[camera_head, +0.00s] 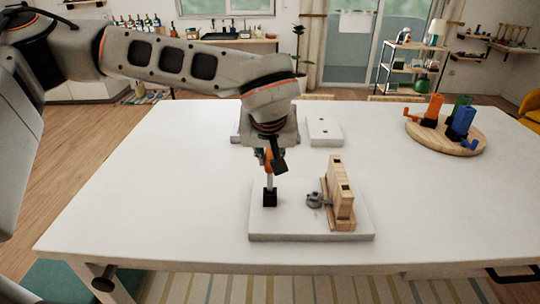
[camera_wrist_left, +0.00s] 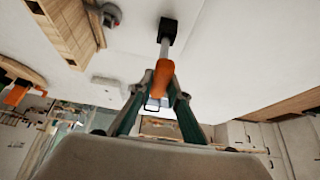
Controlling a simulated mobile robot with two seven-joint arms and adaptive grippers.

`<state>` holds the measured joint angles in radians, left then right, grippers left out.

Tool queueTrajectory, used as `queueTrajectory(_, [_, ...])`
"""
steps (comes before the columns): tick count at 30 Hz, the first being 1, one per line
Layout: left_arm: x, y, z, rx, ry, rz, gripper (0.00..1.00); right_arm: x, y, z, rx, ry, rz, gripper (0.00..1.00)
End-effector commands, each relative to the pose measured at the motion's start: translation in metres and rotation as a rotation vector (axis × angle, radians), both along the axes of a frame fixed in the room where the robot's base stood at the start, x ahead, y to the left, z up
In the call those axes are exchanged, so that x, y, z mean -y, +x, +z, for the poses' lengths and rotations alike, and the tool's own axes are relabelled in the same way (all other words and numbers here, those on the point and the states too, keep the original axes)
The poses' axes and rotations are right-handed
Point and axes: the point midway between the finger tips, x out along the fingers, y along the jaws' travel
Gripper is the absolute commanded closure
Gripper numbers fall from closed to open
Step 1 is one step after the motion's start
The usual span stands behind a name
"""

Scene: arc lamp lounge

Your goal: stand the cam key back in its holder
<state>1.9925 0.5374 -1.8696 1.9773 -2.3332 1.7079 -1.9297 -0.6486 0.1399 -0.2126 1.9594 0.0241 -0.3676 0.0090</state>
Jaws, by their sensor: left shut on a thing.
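The cam key has an orange handle (camera_head: 268,158) and a thin pale metal shaft (camera_head: 269,180). My left gripper (camera_head: 267,152) is shut on the orange handle, which also shows between the fingers in the left wrist view (camera_wrist_left: 163,80). The key hangs nearly upright, shaft down. The shaft's lower end meets a small black block (camera_head: 269,198), which looks like the holder, on the left part of a white board (camera_head: 285,229). I cannot tell how deep the shaft sits in it. My right gripper is not in view.
A slotted wooden block (camera_head: 341,192) with a grey metal cam (camera_head: 314,200) at its left side stands on the board. A white plate (camera_head: 324,130) lies behind. A round wooden tray (camera_head: 460,142) with orange, green and blue clamps stands at the back right. The table's left is clear.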

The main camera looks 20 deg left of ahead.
Motion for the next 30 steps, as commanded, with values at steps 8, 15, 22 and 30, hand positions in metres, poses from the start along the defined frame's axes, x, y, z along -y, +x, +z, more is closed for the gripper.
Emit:
queueTrajectory(8, [0.000,0.000,-0.007,0.001,0.000,-0.001,1.00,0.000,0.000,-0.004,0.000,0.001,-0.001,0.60])
queueTrajectory(15, [0.000,0.000,-0.012,0.001,-0.001,-0.001,1.00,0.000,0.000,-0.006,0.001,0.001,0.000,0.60])
queueTrajectory(22, [0.000,0.000,-0.017,0.001,-0.001,-0.001,1.00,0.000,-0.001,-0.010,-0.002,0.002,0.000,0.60])
queueTrajectory(30, [0.000,0.000,-0.023,0.001,-0.001,-0.001,1.00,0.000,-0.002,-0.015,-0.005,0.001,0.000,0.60])
